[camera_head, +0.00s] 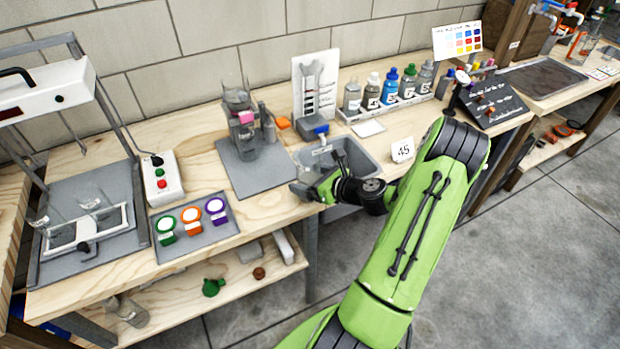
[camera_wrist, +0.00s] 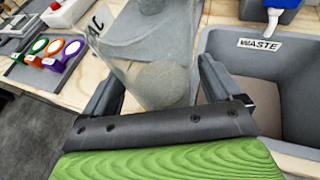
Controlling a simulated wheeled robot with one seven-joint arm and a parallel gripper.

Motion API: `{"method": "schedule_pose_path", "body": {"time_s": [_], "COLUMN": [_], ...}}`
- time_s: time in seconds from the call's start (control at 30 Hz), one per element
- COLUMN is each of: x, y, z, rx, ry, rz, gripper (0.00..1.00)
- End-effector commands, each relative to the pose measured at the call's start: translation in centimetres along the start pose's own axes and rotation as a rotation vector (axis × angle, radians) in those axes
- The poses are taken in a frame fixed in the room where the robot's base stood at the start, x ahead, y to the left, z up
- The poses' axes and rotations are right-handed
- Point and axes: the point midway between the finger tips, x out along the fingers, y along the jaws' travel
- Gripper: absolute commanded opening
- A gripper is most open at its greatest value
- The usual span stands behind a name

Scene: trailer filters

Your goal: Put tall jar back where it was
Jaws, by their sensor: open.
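My gripper (camera_head: 306,189) is low at the bench's front edge, beside the grey bin. In the wrist view its two fingers (camera_wrist: 162,82) are spread, with a clear glass jar (camera_wrist: 155,75) between them. The jar's far part shows the grey mat through it, and I cannot tell whether the fingers touch it. In the head view the arm and gripper partly hide that spot. Another tall clear vessel (camera_head: 236,102) stands upright on the grey mat (camera_head: 245,180) behind, by a small stand. I cannot tell from the views which one is the task's tall jar.
The grey waste bin (camera_head: 352,158) is just right of my gripper. A tray of coloured rings (camera_head: 190,221) and a button box (camera_head: 161,180) lie left. A row of bottles (camera_head: 391,88) stands at the back. Bare wood shows left of the bin.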

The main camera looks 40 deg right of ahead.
Motion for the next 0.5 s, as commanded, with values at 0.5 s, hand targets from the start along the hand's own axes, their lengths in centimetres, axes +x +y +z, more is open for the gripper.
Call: {"method": "schedule_pose_path", "body": {"time_s": [0.5], "x": [-9.1], "y": [-0.1], "z": [0.5], "rx": [0.002], "ry": [0.001], "rz": [-0.006], "gripper": [0.92]}}
